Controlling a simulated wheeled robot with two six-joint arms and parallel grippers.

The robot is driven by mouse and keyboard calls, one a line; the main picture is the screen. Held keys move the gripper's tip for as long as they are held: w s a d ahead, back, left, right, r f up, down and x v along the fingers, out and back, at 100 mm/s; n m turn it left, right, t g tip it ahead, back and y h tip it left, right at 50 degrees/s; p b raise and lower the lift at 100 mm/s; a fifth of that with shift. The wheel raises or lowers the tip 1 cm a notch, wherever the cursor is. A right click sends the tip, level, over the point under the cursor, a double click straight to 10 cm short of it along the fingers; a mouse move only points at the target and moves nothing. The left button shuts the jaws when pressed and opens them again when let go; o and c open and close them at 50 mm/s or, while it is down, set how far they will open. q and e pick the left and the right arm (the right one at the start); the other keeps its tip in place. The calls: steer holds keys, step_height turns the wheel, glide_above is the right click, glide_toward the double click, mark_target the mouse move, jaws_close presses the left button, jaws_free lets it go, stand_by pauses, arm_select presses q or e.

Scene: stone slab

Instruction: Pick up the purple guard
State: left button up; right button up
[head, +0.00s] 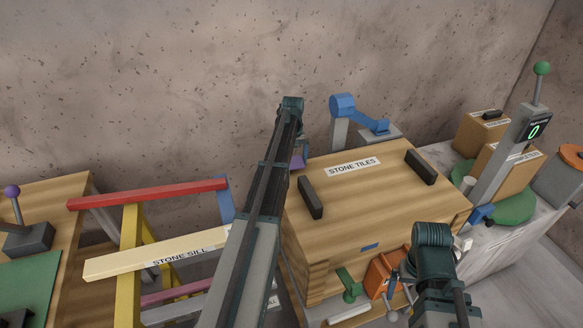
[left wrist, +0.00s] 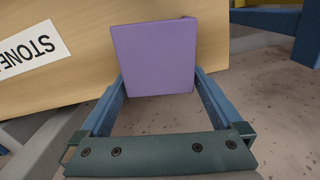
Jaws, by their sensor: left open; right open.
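The purple guard (left wrist: 155,55) is a flat purple block beside the wooden face of a box with a white label in the left wrist view. My left gripper (left wrist: 160,85) is open, with its two blue fingers on either side of the guard's lower part. I cannot tell whether they touch it. In the head view only a small bit of the guard (head: 297,161) shows behind my left arm, left of the wooden box. My right gripper (head: 433,245) is at the lower right in front of that box; its fingertips are hard to make out.
The wooden STONE TILES box (head: 365,195) with black handles fills the middle. A blue-topped fixture (head: 343,104) stands behind it. The STONE SILL bar (head: 160,252) and a red bar (head: 150,193) lie to the left. A green-knobbed post (head: 510,150) stands right.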

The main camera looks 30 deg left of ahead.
arm_select(q)
steer(key=c, duration=1.1)
steer(key=shift+r, duration=0.2)
step_height(320, 180, up, 10)
steer(key=p, duration=1)
steer(key=shift+f, duration=0.1)
steer(key=s+a+f+b, duration=0.1)
steer(key=a, duration=0.1)
steer(key=s+a+f+n+b, duration=0.1)
steer(key=a, duration=0.1)
steer(key=s+a+f+n+b, duration=0.1)
steer(key=shift+s+a+f, duration=0.1)
steer(key=shift+s+a, duration=0.15)
steer(key=shift+a, duration=0.15)
